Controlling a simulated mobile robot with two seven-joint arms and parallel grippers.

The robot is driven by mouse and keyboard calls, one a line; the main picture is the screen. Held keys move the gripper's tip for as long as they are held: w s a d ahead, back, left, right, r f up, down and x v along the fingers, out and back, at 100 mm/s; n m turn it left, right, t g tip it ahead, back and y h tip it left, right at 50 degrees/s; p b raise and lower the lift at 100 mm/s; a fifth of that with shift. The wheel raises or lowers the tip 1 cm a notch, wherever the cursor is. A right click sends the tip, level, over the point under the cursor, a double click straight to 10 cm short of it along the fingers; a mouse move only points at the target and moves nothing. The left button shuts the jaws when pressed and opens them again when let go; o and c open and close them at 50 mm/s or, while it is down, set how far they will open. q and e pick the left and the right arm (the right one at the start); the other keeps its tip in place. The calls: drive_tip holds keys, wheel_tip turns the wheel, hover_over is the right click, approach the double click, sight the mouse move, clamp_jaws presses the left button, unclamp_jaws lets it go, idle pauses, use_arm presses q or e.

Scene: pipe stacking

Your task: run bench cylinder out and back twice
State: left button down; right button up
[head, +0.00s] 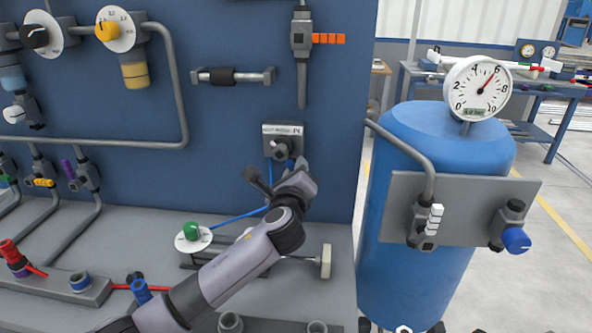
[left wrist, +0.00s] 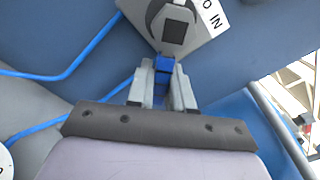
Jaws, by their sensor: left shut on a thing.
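The bench cylinder (head: 190,266) lies low on the grey bench, partly hidden behind my left arm. Its rod ends in a pale block (head: 326,261) at the right. A port block (head: 282,139) with a label ending in "IN" is on the blue panel; its dark socket (left wrist: 174,32) shows in the left wrist view. My left gripper (head: 288,168) is at this port, its fingers (left wrist: 162,80) shut on a blue plug (left wrist: 162,66). The plug's tip is at the socket's lower edge; I cannot tell whether it is seated. A blue hose (head: 238,217) runs behind my arm. My right gripper is out of view.
A blue tank (head: 400,200) with a pressure gauge (head: 478,87) stands close at the right. A green knob on a white dial (head: 192,232) sits near the cylinder. Grey pipes and valves (head: 85,175) fill the left.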

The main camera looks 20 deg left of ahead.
use_arm(q)
drive_tip(key=c, duration=1.1)
unclamp_jaws()
drive_tip(key=v, duration=0.7)
